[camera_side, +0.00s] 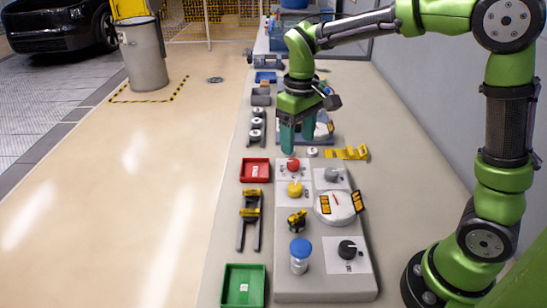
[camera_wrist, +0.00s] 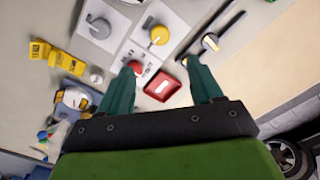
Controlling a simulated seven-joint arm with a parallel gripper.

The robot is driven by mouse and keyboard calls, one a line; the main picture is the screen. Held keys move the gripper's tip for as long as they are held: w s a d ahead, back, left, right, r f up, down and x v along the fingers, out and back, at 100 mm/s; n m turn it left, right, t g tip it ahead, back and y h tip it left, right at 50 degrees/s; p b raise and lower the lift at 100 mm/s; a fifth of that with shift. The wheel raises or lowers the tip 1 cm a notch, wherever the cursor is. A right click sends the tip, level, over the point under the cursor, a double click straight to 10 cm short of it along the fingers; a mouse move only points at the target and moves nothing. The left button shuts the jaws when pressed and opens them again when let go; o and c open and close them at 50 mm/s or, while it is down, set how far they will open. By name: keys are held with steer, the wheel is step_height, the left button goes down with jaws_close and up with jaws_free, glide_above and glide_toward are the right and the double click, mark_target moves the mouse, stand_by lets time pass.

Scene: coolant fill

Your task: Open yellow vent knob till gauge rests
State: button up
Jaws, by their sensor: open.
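The yellow vent knob (camera_side: 294,189) stands on a pale plate of the grey panel, in front of a red knob (camera_side: 293,165). In the wrist view the yellow knob (camera_wrist: 158,36) is near the top centre, with the red knob (camera_wrist: 136,67) nearer my left fingertip. The round white gauge (camera_side: 335,207) has a red needle and yellow-orange blocks at its sides; its scale is too small to read. My gripper (camera_side: 297,144) points down, open and empty, above the panel's far end and beyond the yellow knob, apart from it.
A grey knob (camera_side: 334,175), a black knob (camera_side: 347,249), a blue-capped clear container (camera_side: 300,255) and a small yellow-black part (camera_side: 297,219) are also on the panel. A red tray (camera_side: 255,170) and a green tray (camera_side: 243,286) lie left. A yellow bracket (camera_side: 347,153) lies behind the panel.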

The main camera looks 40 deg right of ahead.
step_height(320, 180, up, 4)
steer(key=shift+f, duration=0.25)
steer(key=s+r+m+t+y, duration=0.2)
steer(key=s+m+t, duration=0.2)
steer(key=s, duration=1.1)
steer(key=t, duration=0.3)
steer(key=shift+a+m, duration=0.25)
steer(key=shift+m, duration=0.05)
